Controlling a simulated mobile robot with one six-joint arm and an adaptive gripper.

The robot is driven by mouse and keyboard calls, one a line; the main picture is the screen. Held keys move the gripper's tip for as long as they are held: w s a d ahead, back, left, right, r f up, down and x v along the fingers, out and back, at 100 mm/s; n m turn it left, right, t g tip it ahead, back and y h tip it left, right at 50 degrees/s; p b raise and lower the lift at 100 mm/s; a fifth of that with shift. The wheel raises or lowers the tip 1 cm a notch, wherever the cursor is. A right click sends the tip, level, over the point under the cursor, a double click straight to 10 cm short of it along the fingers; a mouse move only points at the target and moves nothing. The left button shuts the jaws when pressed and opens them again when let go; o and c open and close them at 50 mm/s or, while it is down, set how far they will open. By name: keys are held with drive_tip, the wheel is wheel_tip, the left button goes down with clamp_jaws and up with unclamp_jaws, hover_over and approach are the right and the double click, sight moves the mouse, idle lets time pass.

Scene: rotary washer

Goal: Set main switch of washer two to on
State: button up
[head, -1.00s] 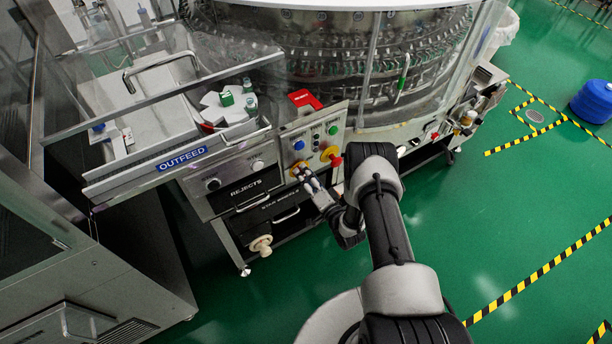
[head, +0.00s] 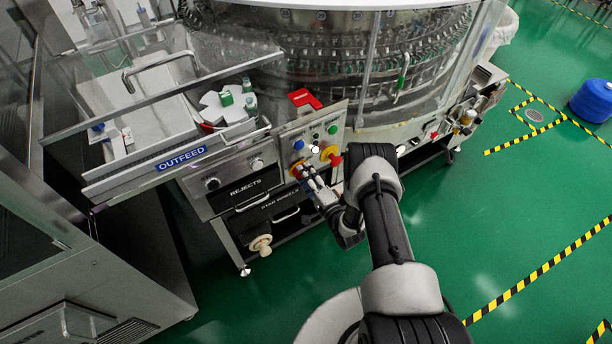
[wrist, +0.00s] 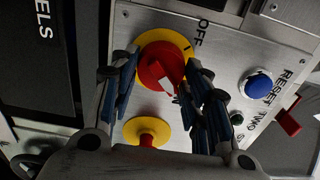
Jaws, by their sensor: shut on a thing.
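The main switch is a red rotary knob (wrist: 160,68) on a round yellow plate (wrist: 181,42), with "OFF" printed at its upper right in the wrist view. A white mark on the knob faces down and slightly right, away from "OFF"; lettering near there is partly hidden by a finger. My gripper (wrist: 163,75) is closed around the knob, one finger on each side. In the head view my gripper (head: 307,174) is at the control panel (head: 340,124), covering part of the red and yellow switch (head: 297,169). "TWO" is printed on the panel.
A blue reset button (wrist: 257,83) sits beside the switch. A second yellow fitting with a red knob (wrist: 148,130) is close by, also seen in the head view (head: 331,155). A red sign (head: 305,98) stands above the panel. Green floor is open at right.

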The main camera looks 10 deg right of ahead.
drive_tip(key=o, duration=1)
drive_tip(key=shift+s, duration=0.1)
drive_tip(key=v, duration=1.2)
